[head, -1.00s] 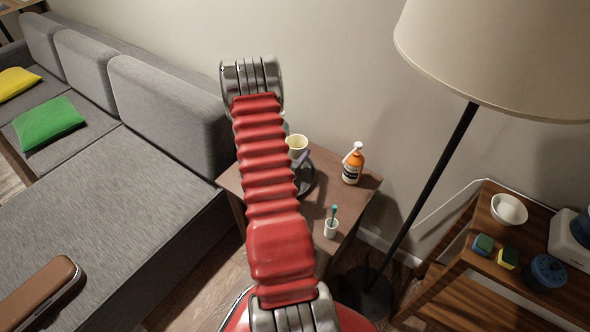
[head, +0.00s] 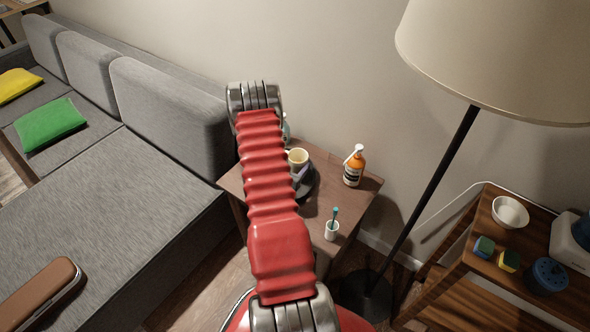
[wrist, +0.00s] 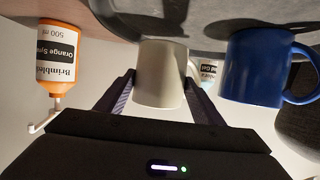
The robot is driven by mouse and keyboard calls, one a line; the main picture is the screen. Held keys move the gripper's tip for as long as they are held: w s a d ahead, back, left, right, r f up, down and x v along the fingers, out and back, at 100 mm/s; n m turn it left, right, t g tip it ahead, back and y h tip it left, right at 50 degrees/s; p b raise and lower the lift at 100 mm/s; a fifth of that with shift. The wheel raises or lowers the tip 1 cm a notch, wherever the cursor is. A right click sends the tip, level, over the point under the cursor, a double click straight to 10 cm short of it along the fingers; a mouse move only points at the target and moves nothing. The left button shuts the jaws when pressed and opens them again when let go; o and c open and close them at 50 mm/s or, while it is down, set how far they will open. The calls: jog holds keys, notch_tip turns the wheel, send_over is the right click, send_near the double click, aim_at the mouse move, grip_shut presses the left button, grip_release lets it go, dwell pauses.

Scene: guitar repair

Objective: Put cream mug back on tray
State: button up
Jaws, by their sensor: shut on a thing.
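The cream mug (head: 298,157) shows beside my arm in the head view, above the side table. In the wrist view, which is upside down, the cream mug (wrist: 160,72) sits between the two fingers of my gripper (wrist: 159,82), which is shut on it. The dark grey round tray (head: 307,187) is partly hidden behind my arm. In the wrist view the mug's base is at or close over the tray (wrist: 195,18); I cannot tell whether they touch. A blue mug (wrist: 252,68) stands beside the cream mug, a small gap away.
An orange pump bottle (head: 354,166) and a white cup with a toothbrush (head: 332,230) stand on the side table (head: 350,205). Another bottle (wrist: 207,74) is partly hidden behind the mugs. A floor lamp (head: 440,170) stands right of the table, the grey sofa (head: 130,190) left.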

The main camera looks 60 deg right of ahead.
jog(key=shift+f, duration=1.15)
jog(key=o, duration=1.6)
jog(key=shift+f, duration=0.1)
jog(key=shift+c, duration=0.2)
jog(key=v, duration=1.2)
